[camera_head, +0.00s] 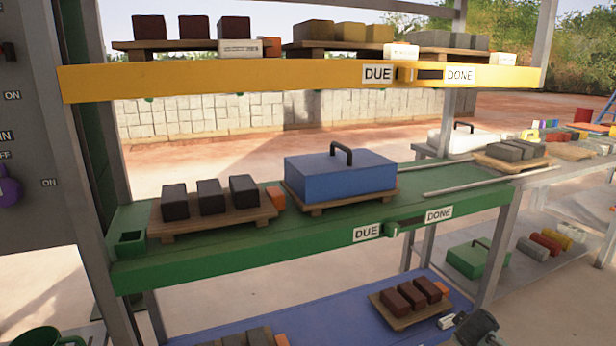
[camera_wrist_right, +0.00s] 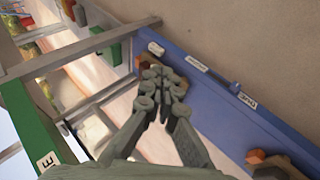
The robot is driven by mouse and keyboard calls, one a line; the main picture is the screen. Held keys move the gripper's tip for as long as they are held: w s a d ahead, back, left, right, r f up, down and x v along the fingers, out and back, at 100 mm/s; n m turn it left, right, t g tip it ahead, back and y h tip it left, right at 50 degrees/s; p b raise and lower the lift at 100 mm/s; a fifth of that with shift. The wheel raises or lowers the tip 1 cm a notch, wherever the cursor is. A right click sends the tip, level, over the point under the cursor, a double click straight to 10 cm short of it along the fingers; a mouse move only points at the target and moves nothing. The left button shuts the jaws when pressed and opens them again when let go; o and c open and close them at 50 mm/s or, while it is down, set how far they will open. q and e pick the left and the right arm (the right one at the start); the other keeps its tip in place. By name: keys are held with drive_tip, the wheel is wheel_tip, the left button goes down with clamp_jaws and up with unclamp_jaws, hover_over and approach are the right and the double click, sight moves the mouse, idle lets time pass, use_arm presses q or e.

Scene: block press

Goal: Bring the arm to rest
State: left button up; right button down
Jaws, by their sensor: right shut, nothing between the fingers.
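My right gripper (camera_wrist_right: 160,78) shows in the wrist view with its fingers together and nothing between them. It is over the blue shelf (camera_wrist_right: 205,115), close to a small white block (camera_wrist_right: 156,48) at that shelf's edge. In the head view the right gripper (camera_head: 463,318) is a dark shape at the bottom right, beside the same white block (camera_head: 446,322). Most of the right arm is outside the head view. My left gripper is in neither view.
A pallet of dark red blocks (camera_head: 411,297) lies on the blue shelf left of the gripper. The green shelf (camera_head: 330,240) above bears a blue lidded box (camera_head: 340,178) and dark blocks. A grey post (camera_head: 497,255) stands close to the right gripper.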

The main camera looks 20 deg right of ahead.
drive_tip(key=s+a+f+y, duration=0.2)
drive_tip(key=s+a+f, duration=0.2)
drive_tip(key=a, duration=0.5)
drive_tip(key=s+a+f+g+y, duration=0.1)
drive_tip(key=s+a+f+y, duration=0.1)
drive_tip(key=s+a+f, duration=0.3)
drive_tip(key=s+a+f+g+y, duration=0.1)
drive_tip(key=s+a+f, duration=0.3)
drive_tip(key=s+a, duration=0.6)
drive_tip(key=a, duration=0.3)
drive_tip(key=shift+s+a+f+y, duration=0.2)
drive_tip(key=shift+a+f+y, duration=0.05)
drive_tip(key=shift+a+y, duration=0.15)
